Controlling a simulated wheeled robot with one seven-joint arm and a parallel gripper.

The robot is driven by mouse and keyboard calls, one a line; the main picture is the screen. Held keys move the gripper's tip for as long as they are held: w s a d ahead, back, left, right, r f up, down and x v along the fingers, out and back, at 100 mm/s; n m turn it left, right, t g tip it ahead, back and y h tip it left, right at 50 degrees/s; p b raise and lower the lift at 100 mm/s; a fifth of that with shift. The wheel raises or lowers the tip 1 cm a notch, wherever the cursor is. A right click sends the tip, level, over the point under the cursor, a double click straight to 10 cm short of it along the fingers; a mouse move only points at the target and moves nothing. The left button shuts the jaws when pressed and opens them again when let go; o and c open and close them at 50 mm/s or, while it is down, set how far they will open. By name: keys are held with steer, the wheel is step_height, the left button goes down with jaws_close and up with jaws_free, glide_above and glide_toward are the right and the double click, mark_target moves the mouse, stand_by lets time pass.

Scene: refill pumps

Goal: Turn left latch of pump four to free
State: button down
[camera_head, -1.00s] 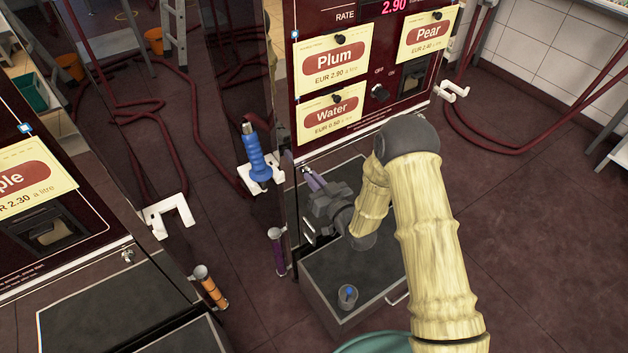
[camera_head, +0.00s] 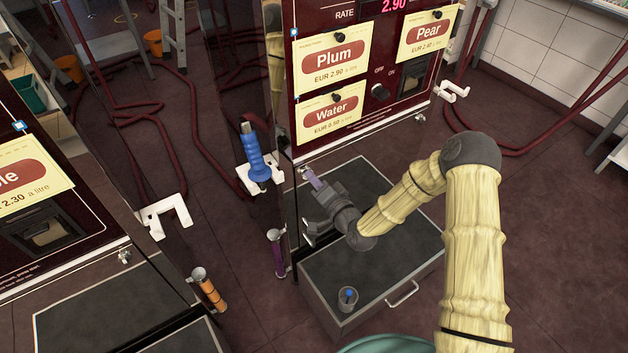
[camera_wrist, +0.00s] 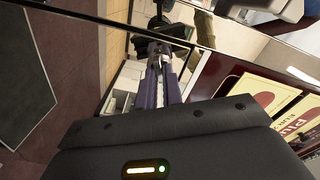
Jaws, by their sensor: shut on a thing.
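The pump with the Plum, Water and Pear cards (camera_head: 352,130) stands at the top middle in the head view. No pump number is readable. My gripper (camera_head: 307,174) is at the lower left corner of its front panel, with purple fingers pointing up at the lower edge. In the wrist view my gripper (camera_wrist: 160,52) is closed on a small part at the panel edge, which appears to be the left latch. The fingers hide most of it, so its turn position cannot be told. A small silver latch (camera_head: 420,118) shows at the panel's lower right corner.
A grey drawer-like box (camera_head: 372,312) with a cup (camera_head: 347,297) on top lies below my gripper. A blue nozzle (camera_head: 256,155) hangs in a white holder to the left. Another pump (camera_head: 60,235) stands at the far left. Red hoses (camera_head: 510,148) lie on the floor.

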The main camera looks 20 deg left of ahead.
steer(key=m, duration=0.5)
steer(key=shift+w+m, duration=0.1)
steer(key=shift+m, duration=0.2)
steer(key=shift+d, duration=0.1)
steer(key=c, duration=1.5)
jaws_free()
steer(key=shift+f, duration=0.1)
steer(key=shift+c, duration=0.2)
steer(key=v, duration=1.7)
steer(key=shift+s, duration=0.25)
steer(key=shift+d, duration=0.1)
